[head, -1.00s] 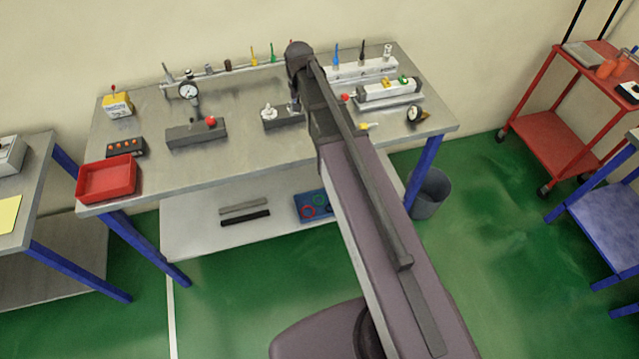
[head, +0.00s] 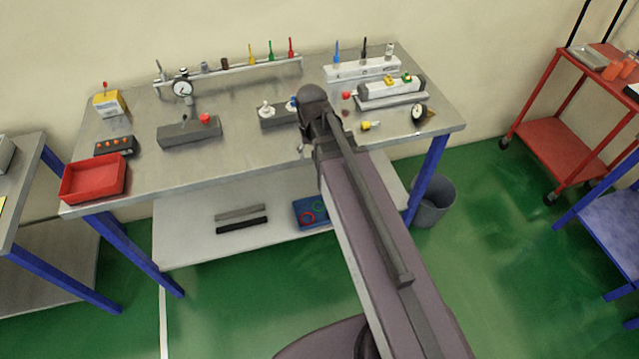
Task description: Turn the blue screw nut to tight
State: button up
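A dark grey block (head: 275,118) lies in the middle of the workbench. It carries a white fitting (head: 266,109) and, at its right end, a small blue part (head: 293,102) that looks like the blue screw nut. My arm's dark wrist hides part of that end. My gripper (head: 302,149) shows only as a small pale sliver at the wrist's left edge, in front of the block in the picture. Its fingers are mostly hidden, so I cannot tell whether it is open or shut. How tight the nut is cannot be seen.
A dark block with a red knob (head: 204,118), a dial gauge (head: 183,88) and a red tray (head: 93,180) stand left. A white rack (head: 362,70), a cylinder unit (head: 390,95) and a yellow fitting (head: 370,125) are right. Bare bench (head: 235,150) lies in front of the blocks.

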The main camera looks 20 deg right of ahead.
jog(key=s+f+n+b, duration=0.1)
jog(key=s+f+b, duration=0.2)
jog(key=s, duration=0.3)
jog(key=shift+s+f, duration=0.25)
jog(key=shift+f, duration=0.3)
dwell(1.4)
jog(key=shift+c, duration=0.9)
